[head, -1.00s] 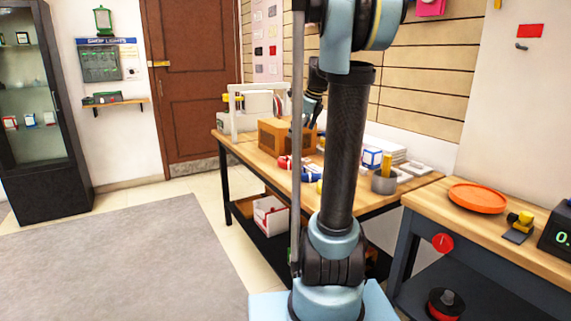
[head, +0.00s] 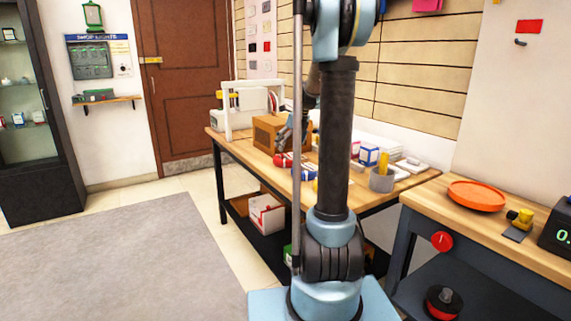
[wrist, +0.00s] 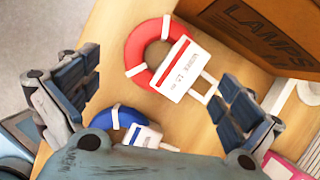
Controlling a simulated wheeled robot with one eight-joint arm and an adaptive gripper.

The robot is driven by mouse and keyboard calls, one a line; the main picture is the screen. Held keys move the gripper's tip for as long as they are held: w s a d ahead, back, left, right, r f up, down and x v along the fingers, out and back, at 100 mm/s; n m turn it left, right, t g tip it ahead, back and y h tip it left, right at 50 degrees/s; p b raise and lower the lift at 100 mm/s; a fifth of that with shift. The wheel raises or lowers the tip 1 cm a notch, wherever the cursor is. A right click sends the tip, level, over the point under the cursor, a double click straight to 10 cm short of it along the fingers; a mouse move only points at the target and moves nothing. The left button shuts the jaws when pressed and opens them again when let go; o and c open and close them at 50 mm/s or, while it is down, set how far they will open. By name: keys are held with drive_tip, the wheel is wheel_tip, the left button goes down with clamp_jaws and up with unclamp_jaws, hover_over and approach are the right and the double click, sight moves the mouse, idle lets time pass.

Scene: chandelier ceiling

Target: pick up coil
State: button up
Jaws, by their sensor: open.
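A red coil (wrist: 140,50) with a white label lies on the wooden table, in the upper middle of the wrist view. A blue coil (wrist: 118,117) with a white tag lies below it, partly hidden by my wrist. In the head view the red coil (head: 281,160) and blue coil (head: 302,173) are near the table's front edge, partly behind my arm. My gripper (wrist: 158,84) is open and empty above the coils. The red coil shows between and beyond its two fingers. In the head view my gripper (head: 291,133) is just above the coils.
A brown box marked LAMPS (wrist: 265,30) stands close by the right finger; it is also in the head view (head: 266,131). Small boxes (head: 369,155) and a grey cup (head: 382,179) stand right of my arm. An orange plate (head: 477,196) lies on the right bench.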

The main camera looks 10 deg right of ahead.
sight(286, 155)
drive_tip(key=shift+d+x, duration=0.1)
drive_tip(key=shift+x, duration=1.55)
drive_tip(key=shift+d+x, duration=0.15)
drive_tip(key=shift+x, duration=1.5)
drive_tip(key=c, duration=1.1)
